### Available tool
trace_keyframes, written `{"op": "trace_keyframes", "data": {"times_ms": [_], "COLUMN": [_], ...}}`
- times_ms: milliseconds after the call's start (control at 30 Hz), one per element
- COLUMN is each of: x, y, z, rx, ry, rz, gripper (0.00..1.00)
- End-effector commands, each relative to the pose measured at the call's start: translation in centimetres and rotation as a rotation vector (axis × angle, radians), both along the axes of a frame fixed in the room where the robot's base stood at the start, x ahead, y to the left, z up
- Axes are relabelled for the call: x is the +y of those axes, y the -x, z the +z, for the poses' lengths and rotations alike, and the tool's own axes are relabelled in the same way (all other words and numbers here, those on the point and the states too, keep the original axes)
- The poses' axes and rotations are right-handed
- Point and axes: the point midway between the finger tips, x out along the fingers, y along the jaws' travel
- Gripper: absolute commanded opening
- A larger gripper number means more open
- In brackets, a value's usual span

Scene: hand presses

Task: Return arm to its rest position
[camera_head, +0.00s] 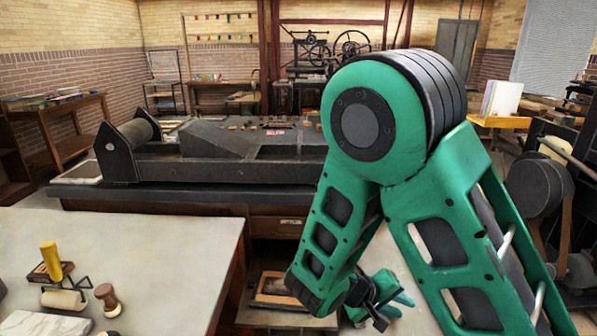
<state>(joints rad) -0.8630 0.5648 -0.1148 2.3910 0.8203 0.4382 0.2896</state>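My green arm is folded in front of the camera on the right side, with its big elbow joint near the top. My gripper (378,303) hangs low at the end of the forearm, close to a low surface with a framed tray (278,289). It is small and partly hidden by the arm, so I cannot tell whether its fingers are open or shut. I see nothing clearly held in it.
A pale table (140,262) at front left bears a yellow-handled tool (51,261), a roller (63,299) and a wooden knob (107,298). A long dark press (225,165) stands behind. Dark machinery (541,184) is close on the right.

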Motion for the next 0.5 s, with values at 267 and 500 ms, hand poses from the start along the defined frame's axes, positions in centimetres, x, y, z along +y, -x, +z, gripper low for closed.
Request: {"op": "trace_keyframes", "data": {"times_ms": [267,500], "x": [-7.3,-11.8], "y": [3.5,7.8], "z": [4.4,7.8], "rx": [0.060,0.087], "ry": [-0.203,-0.388], "rz": [-0.279,-0.463], "gripper": [0.24,0.24]}}
